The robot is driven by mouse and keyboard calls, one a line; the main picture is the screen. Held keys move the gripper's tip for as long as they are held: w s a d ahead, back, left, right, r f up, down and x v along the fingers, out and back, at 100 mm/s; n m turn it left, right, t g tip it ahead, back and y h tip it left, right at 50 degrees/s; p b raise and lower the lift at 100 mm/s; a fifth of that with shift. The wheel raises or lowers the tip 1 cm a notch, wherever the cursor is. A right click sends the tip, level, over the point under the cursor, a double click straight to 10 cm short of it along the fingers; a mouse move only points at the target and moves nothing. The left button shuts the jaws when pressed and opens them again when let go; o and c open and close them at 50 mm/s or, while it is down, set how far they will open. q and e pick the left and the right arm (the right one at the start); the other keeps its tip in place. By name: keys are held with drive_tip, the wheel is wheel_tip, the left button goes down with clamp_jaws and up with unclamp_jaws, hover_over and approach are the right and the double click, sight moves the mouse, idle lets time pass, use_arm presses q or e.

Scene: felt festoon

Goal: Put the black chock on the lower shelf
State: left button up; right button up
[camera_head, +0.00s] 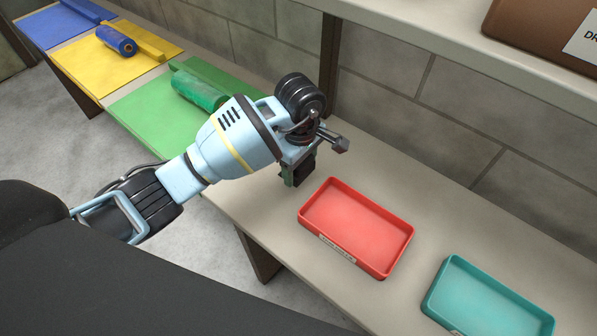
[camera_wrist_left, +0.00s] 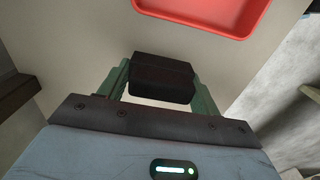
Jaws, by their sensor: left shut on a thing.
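My left gripper (camera_head: 297,180) reaches in over the long pale lower shelf (camera_head: 385,170). It is shut on the black chock (camera_head: 305,170), which is mostly hidden by the gripper in the head view. In the left wrist view the black chock (camera_wrist_left: 162,78) sits between the two green fingers, with the pale surface beyond it. The chock is close over the shelf, left of the red tray; I cannot tell whether it touches the surface. My right gripper is not in view.
A red tray (camera_head: 408,227) and a teal tray (camera_head: 430,298) stand on the lower shelf. Green (camera_head: 125,116), yellow (camera_head: 90,66) and blue (camera_head: 47,33) felt sheets lie further left. An upper shelf (camera_head: 445,42) holds a brown box (camera_head: 540,30). Bare surface lies around the red tray.

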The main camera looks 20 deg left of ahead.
use_arm(q)
drive_tip(key=shift+a+f, duration=0.1)
drive_tip(key=shift+f, duration=1.5)
drive_tip(key=shift+f, duration=0.2)
drive_tip(key=o, duration=1)
drive_tip(key=shift+o, duration=0.2)
drive_tip(key=shift+r, duration=0.15)
wheel_tip(320, 180, up, 12)
drive_tip(key=shift+r+p, duration=0.1)
drive_tip(key=shift+p, duration=0.25)
